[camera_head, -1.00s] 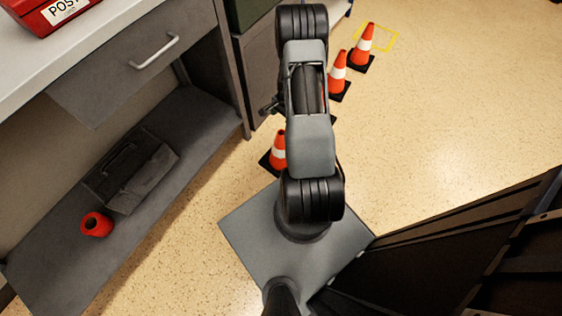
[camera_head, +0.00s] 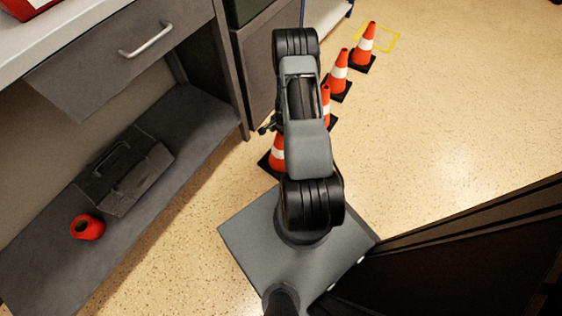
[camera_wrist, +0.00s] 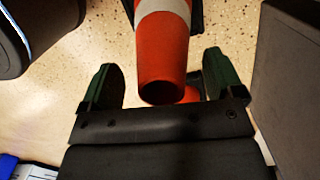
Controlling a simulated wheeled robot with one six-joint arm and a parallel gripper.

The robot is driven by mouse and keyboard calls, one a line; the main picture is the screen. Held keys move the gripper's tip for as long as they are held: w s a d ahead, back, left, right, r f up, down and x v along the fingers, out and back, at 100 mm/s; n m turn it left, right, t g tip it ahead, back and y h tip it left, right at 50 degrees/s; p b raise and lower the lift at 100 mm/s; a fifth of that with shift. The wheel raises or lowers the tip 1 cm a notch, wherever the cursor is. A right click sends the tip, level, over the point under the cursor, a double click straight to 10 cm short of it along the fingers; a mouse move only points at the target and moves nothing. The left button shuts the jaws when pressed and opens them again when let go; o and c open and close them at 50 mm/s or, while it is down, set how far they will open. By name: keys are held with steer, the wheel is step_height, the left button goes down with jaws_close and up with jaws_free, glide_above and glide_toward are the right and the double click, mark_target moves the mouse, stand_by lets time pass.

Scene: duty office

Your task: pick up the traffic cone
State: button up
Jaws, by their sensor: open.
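Several orange-and-white traffic cones on black bases stand in a row on the floor in the head view. The nearest cone (camera_head: 277,153) is partly behind my arm, another (camera_head: 326,106) is mostly hidden by it, and two farther cones (camera_head: 340,72) (camera_head: 366,44) show clear. In the wrist view, one cone (camera_wrist: 163,50) has its narrow orange top between the two green fingers of my gripper (camera_wrist: 160,68), with visible gaps on both sides. My gripper is open. Which cone of the row this is, I cannot tell. Part of another orange thing (camera_wrist: 190,95) shows behind it.
A grey desk with a drawer (camera_head: 130,55) and lower shelf (camera_head: 205,115) stands left, holding a dark toolbox (camera_head: 125,175) and a red roll (camera_head: 87,228). A grey panel (camera_wrist: 290,75) is close right of my gripper. Open floor (camera_head: 440,130) lies right of the cones.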

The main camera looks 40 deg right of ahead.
steer(key=shift+f, duration=0.75)
steer(key=shift+a, duration=0.1)
jaws_close()
